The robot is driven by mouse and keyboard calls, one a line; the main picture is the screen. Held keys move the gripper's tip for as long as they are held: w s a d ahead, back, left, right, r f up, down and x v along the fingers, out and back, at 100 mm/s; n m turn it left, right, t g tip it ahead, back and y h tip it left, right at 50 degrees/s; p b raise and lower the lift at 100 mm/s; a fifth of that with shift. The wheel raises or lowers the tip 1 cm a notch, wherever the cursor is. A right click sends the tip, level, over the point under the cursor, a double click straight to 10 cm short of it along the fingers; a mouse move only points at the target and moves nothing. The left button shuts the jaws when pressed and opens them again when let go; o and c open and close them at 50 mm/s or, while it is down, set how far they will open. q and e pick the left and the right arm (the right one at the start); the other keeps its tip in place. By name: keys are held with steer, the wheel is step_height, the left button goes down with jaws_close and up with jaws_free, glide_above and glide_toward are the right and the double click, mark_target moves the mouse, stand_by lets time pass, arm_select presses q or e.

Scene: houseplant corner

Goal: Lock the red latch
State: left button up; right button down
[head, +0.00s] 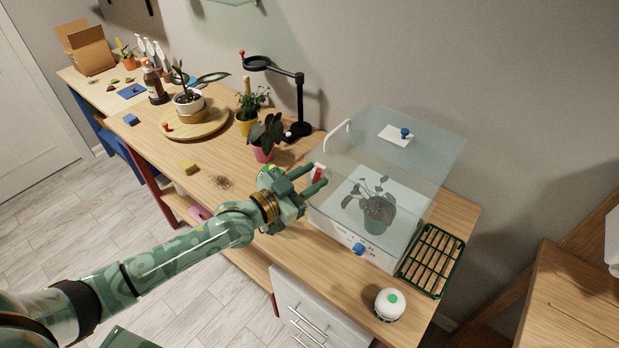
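The red latch (318,173) is a small red piece on a white mount at the left side of the clear box (425,150). My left gripper (318,177) reaches in from the left. Its two dark green fingers are apart, with their tips in front of the box's left side, close to the latch. Part of the latch is hidden by the fingers, and I cannot tell whether they touch it. The box holds a leafy plant in a green pot (376,217) and has a blue knob (358,249) on its front. My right gripper is not in view.
A green slatted tray (432,262) and a white round device (389,304) stand right of and in front of the box. Potted plants (263,140) and a black lamp-like stand (300,105) are behind my gripper. A yellow sponge (187,166) and spilled soil (222,182) lie left.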

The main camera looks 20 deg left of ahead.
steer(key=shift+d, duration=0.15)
arm_select(q)
steer(key=shift+c, duration=0.8)
jaws_close()
steer(key=n, duration=0.1)
steer(key=a+n, duration=0.1)
steer(key=n, duration=0.1)
steer(key=shift+w+t, duration=0.15)
steer(key=shift+t, duration=0.25)
steer(key=shift+o, duration=0.8)
jaws_free()
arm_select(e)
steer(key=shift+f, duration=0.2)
arm_select(q)
steer(key=r+v, duration=0.1)
steer(key=v, duration=1.5)
steer(key=shift+f, duration=0.5)
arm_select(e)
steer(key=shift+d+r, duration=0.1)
